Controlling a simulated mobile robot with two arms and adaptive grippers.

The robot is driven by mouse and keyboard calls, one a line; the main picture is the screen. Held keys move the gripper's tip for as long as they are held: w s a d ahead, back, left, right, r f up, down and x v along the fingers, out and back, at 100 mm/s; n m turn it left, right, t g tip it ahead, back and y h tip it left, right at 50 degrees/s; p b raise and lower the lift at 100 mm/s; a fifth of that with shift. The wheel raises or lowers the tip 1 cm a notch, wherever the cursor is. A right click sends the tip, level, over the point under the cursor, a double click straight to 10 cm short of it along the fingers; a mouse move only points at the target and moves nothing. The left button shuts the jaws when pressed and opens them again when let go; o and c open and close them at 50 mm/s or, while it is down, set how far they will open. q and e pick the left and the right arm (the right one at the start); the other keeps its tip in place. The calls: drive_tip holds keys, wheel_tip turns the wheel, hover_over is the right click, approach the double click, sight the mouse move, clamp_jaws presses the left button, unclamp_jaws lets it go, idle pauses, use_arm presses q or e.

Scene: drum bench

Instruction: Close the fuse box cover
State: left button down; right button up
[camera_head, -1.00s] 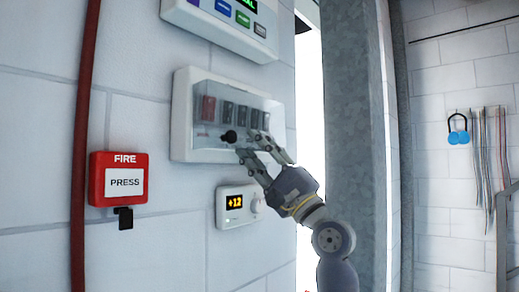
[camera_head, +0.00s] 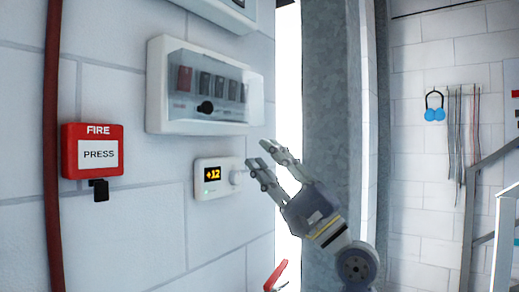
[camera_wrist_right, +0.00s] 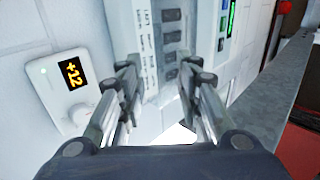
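The fuse box (camera_head: 156,90) is a white wall box with one red fuse and several dark fuses. Its clear cover (camera_head: 225,113), with a black knob (camera_head: 206,107), lies over the fuses; I cannot tell whether it sits fully flush. My right gripper (camera_head: 265,160) is open and empty, below and right of the box, apart from the cover. In the right wrist view its fingers (camera_wrist_right: 158,90) are spread with nothing between them, and part of the fuse box (camera_wrist_right: 150,60) shows beyond them. My left gripper is not in view.
A thermostat (camera_head: 214,176) is just left of my right fingers. A red fire button box (camera_head: 92,150) and a red pipe (camera_head: 53,150) are at left. A grey metal column (camera_head: 330,100) stands close on the right. A red handle (camera_head: 276,274) shows at the bottom.

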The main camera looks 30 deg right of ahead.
drive_tip(key=shift+s, duration=0.1)
drive_tip(key=shift+c, duration=0.6)
drive_tip(key=c, duration=0.4)
drive_tip(key=shift+s+d+f+n, duration=0.1)
drive_tip(key=shift+s+d+n, duration=0.1)
drive_tip(key=shift+n, duration=0.3)
clamp_jaws()
drive_tip(key=s+d+r+n, duration=0.15)
drive_tip(key=s+n, duration=0.45)
drive_tip(key=n, duration=1.1)
drive_tip(key=w+a+r+p, duration=0.3)
drive_tip(key=w+r+p, duration=0.2)
drive_tip(key=w, duration=0.5)
drive_tip(key=shift+w+a+r+p, duration=0.2)
drive_tip(key=shift+a+r+p, duration=0.15)
drive_tip(key=shift+r, duration=0.1)
